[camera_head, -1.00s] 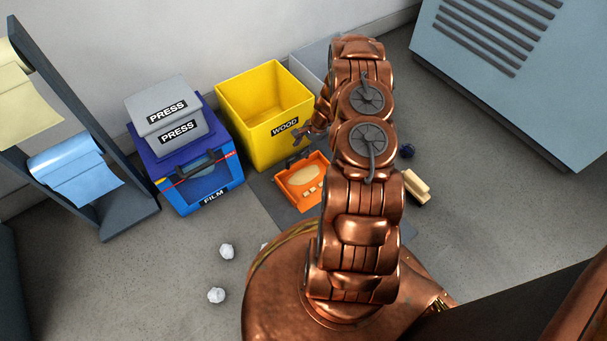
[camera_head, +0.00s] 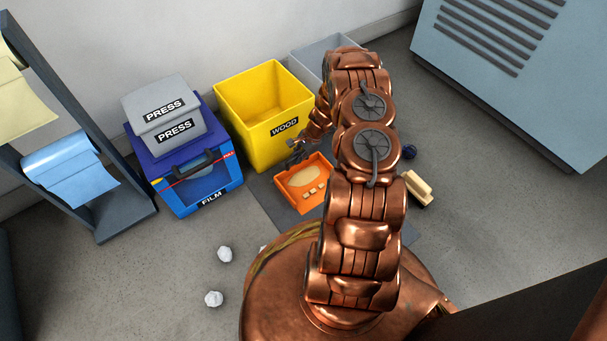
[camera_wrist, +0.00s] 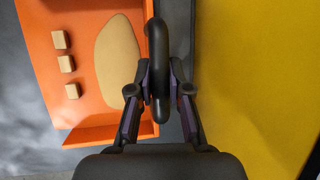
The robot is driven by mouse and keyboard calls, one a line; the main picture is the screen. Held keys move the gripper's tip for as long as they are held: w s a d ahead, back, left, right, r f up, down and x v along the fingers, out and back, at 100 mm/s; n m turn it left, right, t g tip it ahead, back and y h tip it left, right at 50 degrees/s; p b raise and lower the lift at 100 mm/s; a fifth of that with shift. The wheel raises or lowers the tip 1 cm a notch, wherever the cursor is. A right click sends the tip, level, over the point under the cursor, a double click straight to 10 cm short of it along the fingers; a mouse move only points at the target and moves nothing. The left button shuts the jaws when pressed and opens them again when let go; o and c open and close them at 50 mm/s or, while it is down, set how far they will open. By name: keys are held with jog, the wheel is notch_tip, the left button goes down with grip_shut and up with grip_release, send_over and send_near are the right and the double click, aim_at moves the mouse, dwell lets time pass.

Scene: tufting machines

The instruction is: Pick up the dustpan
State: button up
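The dustpan is an orange, shallow pan (camera_head: 318,202) on a grey patch of floor in front of the yellow WOOD bin. It holds a flat tan patch and several small wooden blocks. In the wrist view the pan (camera_wrist: 88,15) fills the left side, with its dark upright handle (camera_wrist: 158,45) in the middle. My gripper (camera_wrist: 160,70) has one finger on each side of this handle, close against it. The gap between the fingers is about the handle's width. In the head view my gripper (camera_head: 296,146) is at the bin side of the pan, partly hidden by my arm.
The yellow WOOD bin (camera_head: 250,105) stands right beside the gripper. A blue FILM bin (camera_head: 175,185) with grey PRESS boxes (camera_head: 155,95) is to its left. A brush (camera_head: 417,188) and a dark small object (camera_head: 409,152) lie right. Crumpled white balls (camera_head: 214,299) lie on open floor.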

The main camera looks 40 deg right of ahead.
grip_shut()
dwell(0.4)
